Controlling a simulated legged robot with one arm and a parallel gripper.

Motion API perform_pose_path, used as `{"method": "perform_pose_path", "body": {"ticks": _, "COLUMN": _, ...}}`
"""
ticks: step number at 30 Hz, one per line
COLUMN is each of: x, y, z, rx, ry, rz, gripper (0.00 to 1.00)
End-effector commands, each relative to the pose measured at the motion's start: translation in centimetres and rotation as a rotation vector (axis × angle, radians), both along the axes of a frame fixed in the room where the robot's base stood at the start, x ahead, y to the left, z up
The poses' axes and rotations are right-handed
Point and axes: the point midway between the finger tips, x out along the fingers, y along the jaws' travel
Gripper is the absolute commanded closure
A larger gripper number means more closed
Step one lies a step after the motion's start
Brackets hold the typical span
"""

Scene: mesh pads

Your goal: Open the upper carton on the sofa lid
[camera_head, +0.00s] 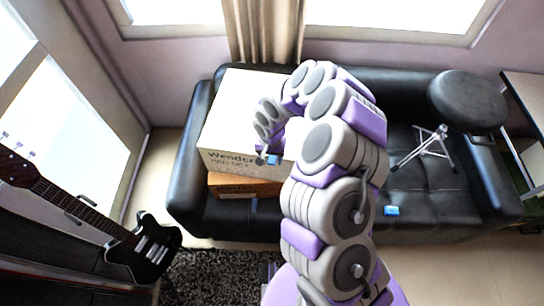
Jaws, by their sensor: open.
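The upper carton (228,118) is a large pale box with dark printed lettering on its front face. It sits on the black leather sofa (190,180), on top of a flatter orange-brown carton (238,187). Its top is washed out by glare, so I cannot make out flaps or a seam. My arm arches up from the bottom and curls down over the right part of the upper carton. My gripper (268,158) is open, small in view, near the carton's upper front edge. I cannot tell whether it touches the carton. My arm hides the carton's right side.
A black round stool (468,100) with metal legs rests on the sofa's right part. A small blue item (392,210) lies on the seat front. A black guitar (145,248) leans at the left. A dark shaggy rug (215,275) covers the floor in front.

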Motion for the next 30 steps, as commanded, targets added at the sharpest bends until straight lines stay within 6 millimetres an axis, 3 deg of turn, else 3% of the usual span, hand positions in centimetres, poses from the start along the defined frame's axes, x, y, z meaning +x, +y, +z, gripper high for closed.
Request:
{"method": "perform_pose_path", "body": {"ticks": 2, "x": 0.00, "y": -0.14, "z": 0.04, "rx": 0.002, "ry": 0.000, "rz": 0.000, "gripper": 0.44}}
{"method": "perform_pose_path", "body": {"ticks": 19, "x": 0.07, "y": -0.39, "z": 0.08, "rx": 0.004, "ry": -0.001, "rz": 0.000, "gripper": 0.98}}
{"method": "perform_pose_path", "body": {"ticks": 30, "x": 0.04, "y": -0.26, "z": 0.24, "rx": 0.008, "ry": 0.000, "rz": 0.000, "gripper": 1.00}}
